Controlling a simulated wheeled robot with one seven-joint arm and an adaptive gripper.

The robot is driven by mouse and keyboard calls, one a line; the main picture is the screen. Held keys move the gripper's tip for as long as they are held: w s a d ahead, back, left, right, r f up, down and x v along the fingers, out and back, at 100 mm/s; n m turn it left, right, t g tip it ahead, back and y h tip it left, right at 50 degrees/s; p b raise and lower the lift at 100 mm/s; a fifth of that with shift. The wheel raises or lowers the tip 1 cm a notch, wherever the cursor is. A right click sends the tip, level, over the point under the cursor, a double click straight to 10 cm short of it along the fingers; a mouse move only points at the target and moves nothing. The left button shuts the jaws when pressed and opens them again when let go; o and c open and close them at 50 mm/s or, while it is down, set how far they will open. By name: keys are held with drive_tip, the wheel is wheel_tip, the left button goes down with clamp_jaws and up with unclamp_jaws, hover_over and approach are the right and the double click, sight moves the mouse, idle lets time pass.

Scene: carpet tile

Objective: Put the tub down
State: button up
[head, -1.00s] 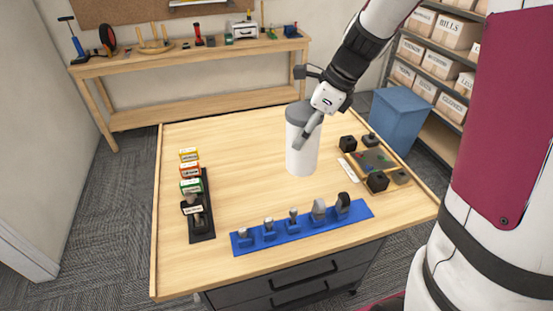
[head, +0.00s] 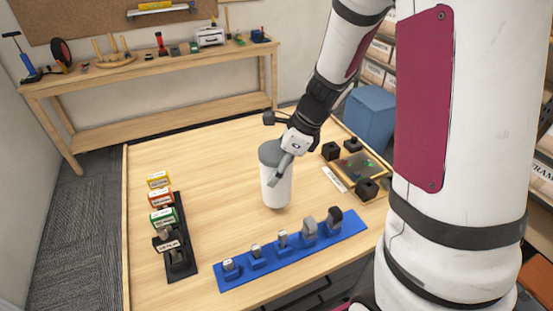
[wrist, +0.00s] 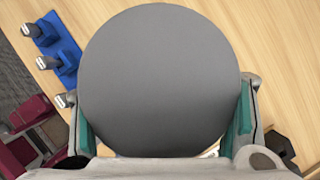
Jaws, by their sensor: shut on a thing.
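The tub (head: 276,188) is a white cylinder with a grey lid. It is upright over the middle of the wooden tabletop, behind the blue rack. My gripper (head: 278,168) is shut on it near the top, one finger across its near side. In the wrist view the round grey lid (wrist: 160,80) fills the middle, with a green-padded finger on each side. I cannot tell whether the tub's base touches the table.
The blue rack (head: 250,271) with several grey-headed pieces stands in front. A black rack (head: 179,268) with small coloured boxes is at left. A tray (head: 352,167) with black blocks is at right. Bare tabletop (head: 205,165) lies left of the tub.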

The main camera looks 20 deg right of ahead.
drive_tip(key=shift+f, duration=1.75)
drive_tip(key=o, duration=2)
drive_tip(key=shift+f, duration=0.1)
